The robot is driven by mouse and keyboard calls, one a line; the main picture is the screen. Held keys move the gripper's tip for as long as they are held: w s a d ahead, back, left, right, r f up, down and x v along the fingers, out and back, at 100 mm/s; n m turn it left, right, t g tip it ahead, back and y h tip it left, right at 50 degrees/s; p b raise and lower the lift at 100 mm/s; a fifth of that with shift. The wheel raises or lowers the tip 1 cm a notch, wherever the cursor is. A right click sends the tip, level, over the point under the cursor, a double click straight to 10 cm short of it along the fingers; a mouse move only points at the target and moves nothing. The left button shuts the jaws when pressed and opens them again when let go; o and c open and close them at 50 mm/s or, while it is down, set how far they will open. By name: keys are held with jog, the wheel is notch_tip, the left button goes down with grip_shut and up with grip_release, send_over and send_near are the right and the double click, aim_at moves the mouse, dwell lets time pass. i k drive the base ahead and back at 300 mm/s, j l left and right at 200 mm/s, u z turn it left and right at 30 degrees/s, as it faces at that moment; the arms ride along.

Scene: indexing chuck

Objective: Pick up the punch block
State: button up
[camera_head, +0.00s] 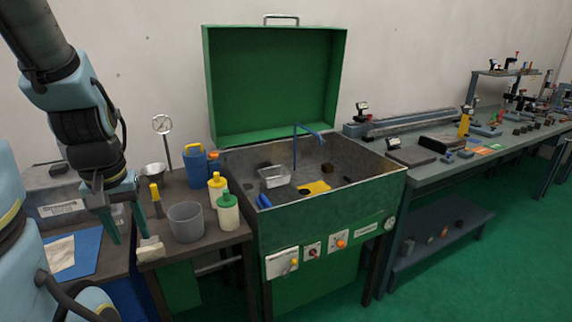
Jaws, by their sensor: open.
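My gripper (127,228) hangs at the left with its two teal fingers apart and pointing down, in front of the left bench. It appears empty. A small pale block-like piece (151,250) lies at the bench's front edge, just right of the fingertips in the picture. No piece can be surely told as the punch block at this size. Several small dark blocks (518,131) stand on the far right bench.
A grey cup (186,222), white bottle (228,213), yellow bottle (217,188) and blue can (195,165) crowd the left bench. The tank's green lid (275,85) stands open. A metal basket (274,177) and blue spout (296,145) are in the tank. Green floor shows at front right.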

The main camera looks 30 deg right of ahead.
aim_at(327, 168)
jog(key=l+u, duration=0.45)
jog(key=l, duration=0.2)
jog(key=l+u, duration=0.45)
jog(key=l, duration=0.2)
jog(key=k+l, duration=0.1)
jog(key=l, duration=0.3)
jog(key=k+l+u, duration=0.15)
jog(key=l, duration=0.65)
jog(key=k+l+u, duration=0.1)
jog(key=l, duration=0.3)
jog(key=k+l+u, duration=0.1)
jog(key=l, duration=0.3)
jog(key=k+l, duration=0.2)
jog(key=l, duration=0.15)
jog(key=k+l+u, duration=0.1)
jog(key=l, duration=0.3)
jog(key=k+l, duration=0.15)
jog(key=l, duration=0.15)
jog(key=k+l, duration=0.1)
jog(key=l, duration=0.2)
jog(key=k+l, duration=0.15)
jog(key=l, duration=0.15)
